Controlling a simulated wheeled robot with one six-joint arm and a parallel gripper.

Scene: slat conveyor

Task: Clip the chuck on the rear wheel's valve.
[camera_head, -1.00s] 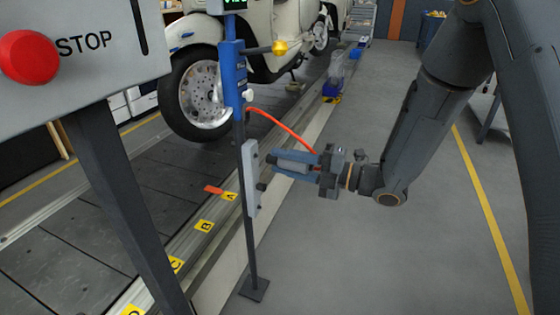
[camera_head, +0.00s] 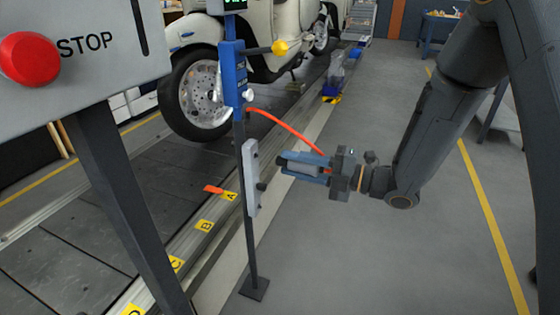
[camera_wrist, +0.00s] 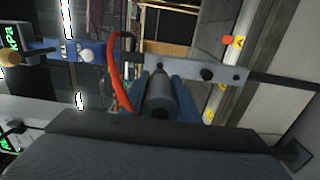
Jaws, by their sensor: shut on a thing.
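My gripper (camera_head: 283,163) has blue fingers shut on the grey cylindrical chuck (camera_head: 305,166). It holds it in the air just right of the grey holder plate on the stand, apart from it. In the wrist view the chuck (camera_wrist: 161,95) lies between the two fingers, pointing away from me. A red hose (camera_head: 285,128) arches from the stand to the gripper. A cream scooter (camera_head: 268,68) stands on the conveyor behind. Its near wheel (camera_head: 203,98) is left of the stand, and its other wheel (camera_head: 322,36) is farther back. I cannot make out a valve.
The thin upright stand (camera_head: 248,240) with a blue unit (camera_head: 232,75) and yellow-tipped lever stands between my gripper and the near wheel. A STOP panel (camera_head: 110,50) fills the upper left. The conveyor edge carries lettered yellow tags (camera_head: 204,226).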

